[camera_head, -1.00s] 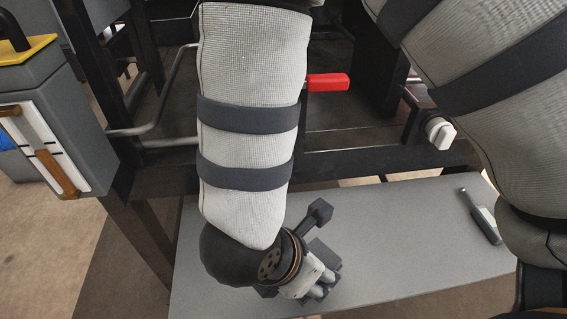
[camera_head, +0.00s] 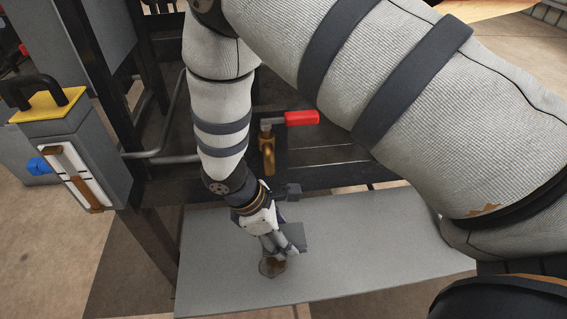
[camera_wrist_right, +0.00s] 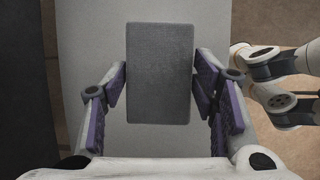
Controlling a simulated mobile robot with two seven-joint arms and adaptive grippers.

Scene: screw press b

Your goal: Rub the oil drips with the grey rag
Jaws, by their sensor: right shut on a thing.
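My right gripper (camera_head: 277,245) is low over the grey shelf board and is shut on the grey rag (camera_head: 293,236), a flat, dark grey rectangular pad. The right wrist view shows the rag (camera_wrist_right: 160,60) held upright in the picture between the two purple-lined fingers (camera_wrist_right: 162,90). I cannot tell whether the rag touches the board. No drip shows in the right wrist view, where the rag hides part of the board.
The grey board (camera_head: 370,235) is bare around the gripper. A dark press frame with a red-handled clamp (camera_head: 302,118) stands behind it. A grey box with a yellow top (camera_head: 50,105) is at the left. My large arm links cover the right side.

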